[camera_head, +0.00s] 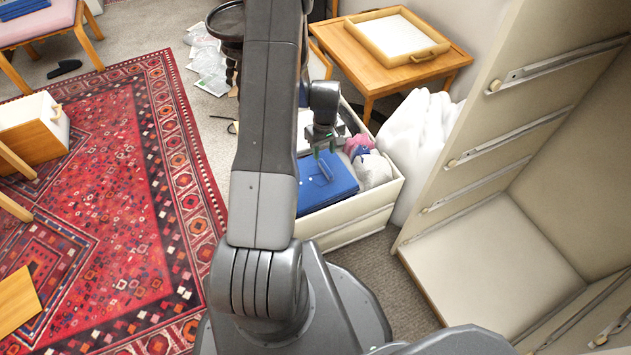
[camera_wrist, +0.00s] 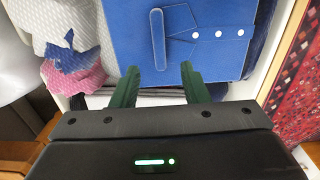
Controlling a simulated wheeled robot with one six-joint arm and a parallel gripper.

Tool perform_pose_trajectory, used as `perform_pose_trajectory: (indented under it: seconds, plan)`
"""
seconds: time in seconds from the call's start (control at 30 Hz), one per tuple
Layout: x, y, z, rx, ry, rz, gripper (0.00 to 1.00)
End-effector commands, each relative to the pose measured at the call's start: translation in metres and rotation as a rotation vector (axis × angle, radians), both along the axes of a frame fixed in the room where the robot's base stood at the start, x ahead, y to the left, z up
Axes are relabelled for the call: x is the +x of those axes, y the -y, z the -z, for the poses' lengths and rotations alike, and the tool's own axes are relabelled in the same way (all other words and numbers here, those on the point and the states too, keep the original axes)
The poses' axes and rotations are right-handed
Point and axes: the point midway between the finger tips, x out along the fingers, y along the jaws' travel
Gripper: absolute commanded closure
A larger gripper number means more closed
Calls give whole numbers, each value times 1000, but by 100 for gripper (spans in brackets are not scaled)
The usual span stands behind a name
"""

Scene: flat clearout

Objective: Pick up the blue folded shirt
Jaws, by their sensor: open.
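The blue folded shirt (camera_head: 325,186) lies in a white drawer box (camera_head: 352,227) on the floor, in front of my arm. In the wrist view the shirt (camera_wrist: 215,60) fills the upper middle, with white buttons and a strap-like flap showing. My gripper (camera_head: 323,152) is over the box at the shirt's edge. In the wrist view its two green fingers (camera_wrist: 158,88) are apart, with nothing held between them. The fingertips overlap the shirt's near edge in that view; I cannot tell whether they touch it.
Pink cloth (camera_head: 357,146) and a pale grey textured item (camera_head: 374,170) lie beside the shirt. White bags (camera_head: 420,130) stand right of the box. A wooden table (camera_head: 390,72) with a tray (camera_head: 397,36) is behind. An open cabinet (camera_head: 500,240) is at right. A red rug (camera_head: 120,230) covers the left floor.

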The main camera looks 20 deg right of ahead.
Motion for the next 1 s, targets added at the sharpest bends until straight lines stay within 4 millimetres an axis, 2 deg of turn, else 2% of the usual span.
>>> perform_pose_trajectory:
  seconds: [0.03,0.1,0.37,0.63,0.9,1.0]
  plan:
    - [0,0,10,0,-1,0,59]
    - [0,0,18,1,-1,0,59]
    - [-2,0,33,0,0,1,59]
    - [-8,1,72,1,-1,1,59]
    - [-7,1,74,-1,2,1,59]
    - [-7,1,74,-1,1,1,79]
